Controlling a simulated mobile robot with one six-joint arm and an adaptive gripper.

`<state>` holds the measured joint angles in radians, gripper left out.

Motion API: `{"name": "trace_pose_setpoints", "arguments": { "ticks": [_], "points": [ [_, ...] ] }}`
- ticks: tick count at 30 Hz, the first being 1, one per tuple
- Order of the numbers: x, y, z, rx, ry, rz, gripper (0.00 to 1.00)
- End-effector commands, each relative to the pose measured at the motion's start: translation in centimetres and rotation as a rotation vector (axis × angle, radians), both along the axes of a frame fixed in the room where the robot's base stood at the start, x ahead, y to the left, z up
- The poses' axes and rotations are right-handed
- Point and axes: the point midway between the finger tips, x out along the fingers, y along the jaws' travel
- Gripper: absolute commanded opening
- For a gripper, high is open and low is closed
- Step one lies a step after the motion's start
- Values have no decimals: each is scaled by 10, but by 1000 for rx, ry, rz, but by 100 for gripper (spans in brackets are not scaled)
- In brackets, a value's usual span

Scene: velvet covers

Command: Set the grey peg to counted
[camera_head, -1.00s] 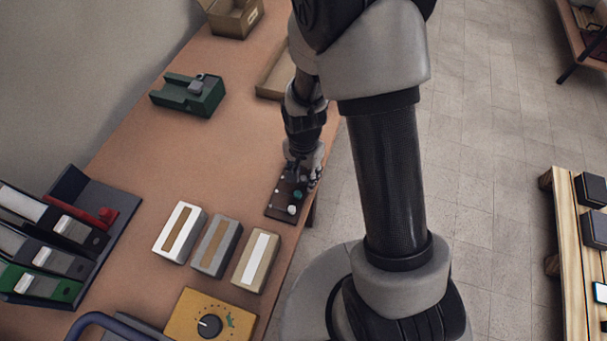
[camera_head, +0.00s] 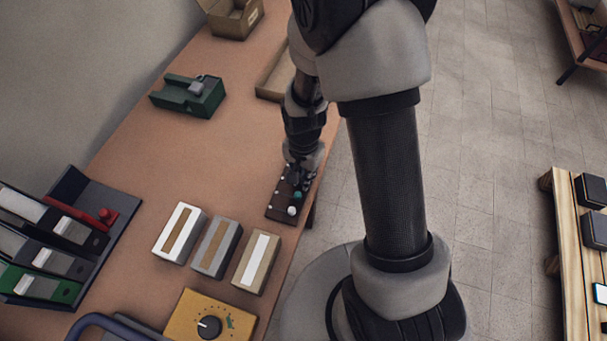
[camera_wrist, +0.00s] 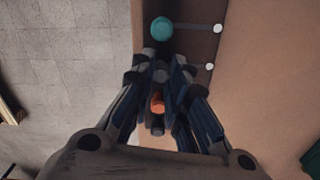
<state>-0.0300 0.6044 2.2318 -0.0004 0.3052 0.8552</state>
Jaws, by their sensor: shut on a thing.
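The dark peg board (camera_head: 276,209) lies near the right edge of the table in the head view, and its dark surface also shows in the wrist view (camera_wrist: 188,45). My gripper (camera_wrist: 160,72) is over the board, its fingers shut around the grey peg (camera_wrist: 160,73), which is mostly hidden between the fingertips. A teal peg (camera_wrist: 161,30) stands just beyond the fingertips. An orange peg (camera_wrist: 157,103) shows between the fingers, nearer the wrist. White round markers (camera_wrist: 218,28) lie along the board's right side. Labels on the board cannot be read.
Three small boxes (camera_head: 216,246) and a yellow dial box (camera_head: 216,318) stand nearer on the table. A green fixture (camera_head: 187,98), a shallow tray (camera_head: 270,82) and a cardboard box (camera_head: 236,18) are farther back. Binders (camera_head: 50,240) stand at left. The middle of the table is clear.

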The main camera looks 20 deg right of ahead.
Motion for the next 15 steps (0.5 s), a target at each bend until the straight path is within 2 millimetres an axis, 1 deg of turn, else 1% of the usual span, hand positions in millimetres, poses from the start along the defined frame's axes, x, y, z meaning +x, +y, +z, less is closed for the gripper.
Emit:
{"name": "trace_pose_setpoints", "arguments": {
  "ticks": [6,12,15],
  "points": [
    [2,3,0,0,0,2,0],
    [21,29,0,1,-1,4,0],
    [26,35,0,0,0,2,0]
  ]
}}
